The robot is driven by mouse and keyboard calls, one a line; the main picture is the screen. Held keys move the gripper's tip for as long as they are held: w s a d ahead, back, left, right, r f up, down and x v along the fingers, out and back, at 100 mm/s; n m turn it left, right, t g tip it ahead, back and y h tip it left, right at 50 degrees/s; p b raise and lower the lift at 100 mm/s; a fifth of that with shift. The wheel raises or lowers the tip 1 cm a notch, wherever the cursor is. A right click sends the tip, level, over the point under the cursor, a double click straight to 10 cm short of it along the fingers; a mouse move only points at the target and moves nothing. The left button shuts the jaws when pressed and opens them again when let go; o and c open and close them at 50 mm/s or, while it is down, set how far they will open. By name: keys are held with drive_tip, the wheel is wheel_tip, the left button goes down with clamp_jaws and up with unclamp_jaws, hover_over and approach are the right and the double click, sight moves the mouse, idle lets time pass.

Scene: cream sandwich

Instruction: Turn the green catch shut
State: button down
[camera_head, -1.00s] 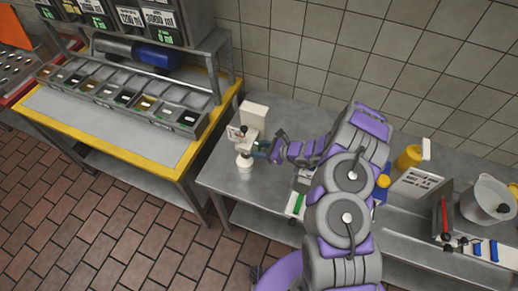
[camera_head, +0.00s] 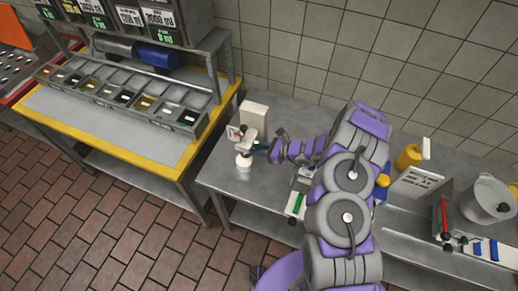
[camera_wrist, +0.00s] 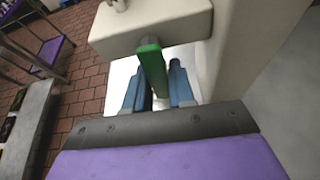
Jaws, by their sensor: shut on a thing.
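The green catch (camera_wrist: 150,58) shows in the wrist view, a flat green lever hanging below the edge of a cream machine head (camera_wrist: 150,24). My gripper (camera_wrist: 163,78) has its blue fingers on either side of the catch's lower end and is shut on it. In the head view the cream machine (camera_head: 254,116) stands on the steel counter, with a white round part (camera_head: 243,161) under its head. My gripper (camera_head: 262,147) reaches it from the right there. The catch itself is too small to make out in the head view.
The steel counter (camera_head: 222,178) has free room in front of the machine. A yellow-edged table (camera_head: 120,158) with ingredient bins stands to the left. A yellow bottle (camera_head: 408,157) and a grey pot (camera_head: 487,200) stand to the right. A tiled wall is behind.

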drive_tip(key=shift+s+r+m+g, duration=0.1)
drive_tip(key=shift+s+m+g, duration=0.15)
drive_tip(key=shift+m+g, duration=0.35)
drive_tip(key=shift+a, duration=0.1)
drive_tip(key=c, duration=1)
unclamp_jaws()
drive_tip(key=shift+c, duration=0.2)
drive_tip(key=v, duration=1.7)
drive_tip(key=shift+s+d+f, duration=0.15)
drive_tip(key=shift+d+f, duration=0.1)
drive_tip(key=shift+d, duration=0.05)
drive_tip(key=shift+b, duration=0.3)
